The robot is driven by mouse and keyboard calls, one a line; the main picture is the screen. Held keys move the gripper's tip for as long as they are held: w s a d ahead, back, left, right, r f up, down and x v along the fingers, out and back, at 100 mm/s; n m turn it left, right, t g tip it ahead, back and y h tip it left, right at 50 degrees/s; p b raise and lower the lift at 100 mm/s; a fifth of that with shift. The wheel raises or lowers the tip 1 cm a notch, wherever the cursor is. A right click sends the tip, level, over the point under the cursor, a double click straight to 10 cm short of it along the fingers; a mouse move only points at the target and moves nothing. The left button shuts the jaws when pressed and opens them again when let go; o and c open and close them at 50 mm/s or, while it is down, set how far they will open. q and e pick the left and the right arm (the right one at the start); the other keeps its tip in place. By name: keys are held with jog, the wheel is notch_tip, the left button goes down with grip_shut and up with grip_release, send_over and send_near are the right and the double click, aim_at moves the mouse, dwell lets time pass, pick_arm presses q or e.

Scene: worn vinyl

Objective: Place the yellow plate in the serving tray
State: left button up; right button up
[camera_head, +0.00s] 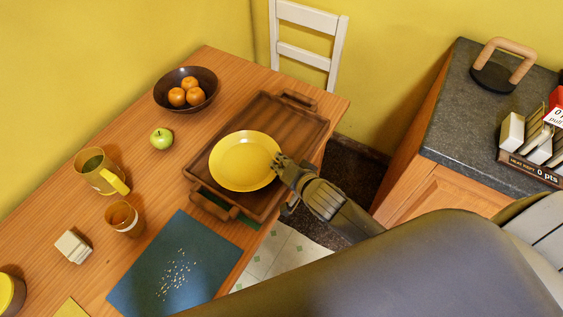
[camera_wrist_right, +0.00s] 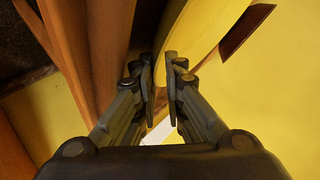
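The yellow plate (camera_head: 240,163) is over the brown wooden serving tray (camera_head: 285,117), within its outline in the head view. I cannot tell whether it rests on the tray floor or is held slightly above it. My right gripper (camera_head: 281,162) is at the plate's right rim. In the right wrist view the plate (camera_wrist_right: 208,32) runs down between the fingertips of this gripper (camera_wrist_right: 163,72), which are close together on its rim. My left gripper is not in view.
On the wooden table are a bowl (camera_head: 168,80) of oranges, a green apple (camera_head: 161,139), a yellow mug (camera_head: 101,175), an amber cup (camera_head: 121,218), and a blue mat (camera_head: 170,275) with crumbs. A white chair (camera_head: 304,55) stands behind. A dark counter (camera_head: 455,125) is at right.

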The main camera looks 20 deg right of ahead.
jog(key=shift+r, duration=0.15)
jog(key=v, duration=1.2)
jog(key=s+d+f+n+g, duration=0.1)
jog(key=s+f+n+g, duration=0.1)
jog(key=f, duration=0.8)
jog(key=s+d+f+n+g+h, duration=0.1)
jog(key=s+d+f, duration=0.15)
jog(key=f, duration=0.65)
jog(key=s+d+f+n+g, duration=0.1)
jog(key=s+f+n+g, duration=0.15)
jog(key=f, duration=0.75)
jog(key=s+f+n+g, duration=0.2)
jog(key=s+f, duration=0.7)
jog(key=s, duration=0.3)
jog(key=s+f+n+g, duration=0.3)
jog(key=s+f, duration=0.6)
jog(key=s, duration=0.3)
jog(key=shift+s+f+h, duration=0.2)
jog(key=shift+s+h, duration=0.05)
jog(key=shift+h, duration=0.05)
